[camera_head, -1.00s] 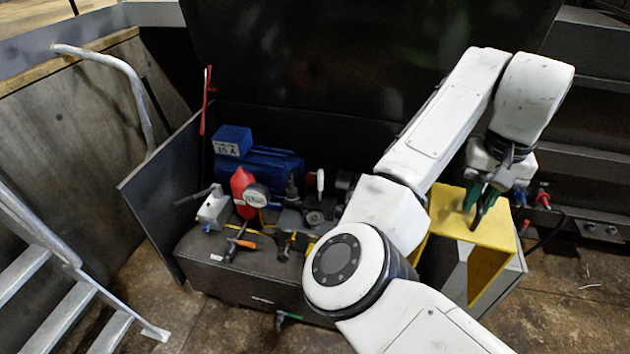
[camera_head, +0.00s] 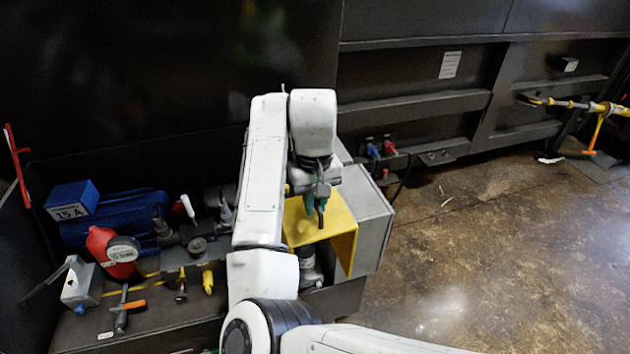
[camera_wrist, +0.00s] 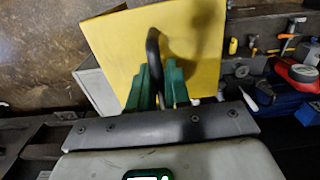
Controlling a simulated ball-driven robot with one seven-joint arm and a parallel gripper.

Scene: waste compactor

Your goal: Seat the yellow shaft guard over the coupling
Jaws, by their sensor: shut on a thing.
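The yellow shaft guard (camera_head: 342,246) is a bent sheet with a flat top and a side panel hanging down on the right. It is at the right end of the dark bench, in front of a grey box. My gripper (camera_head: 316,218) is above its top, shut on its dark loop handle. In the wrist view the guard (camera_wrist: 205,45) fills the upper middle, and the green fingers (camera_wrist: 157,88) close around the handle (camera_wrist: 152,48). A grey rounded part (camera_head: 309,268) shows under the guard's left side. I cannot tell whether it is the coupling; my arm hides the area beside it.
The grey box (camera_head: 372,212) stands close to the guard's right. Left on the bench are a blue motor (camera_head: 115,220), a red bottle (camera_head: 101,243), a gauge (camera_head: 123,249) and several tools. Red and blue connectors (camera_head: 390,148) are on the wall behind.

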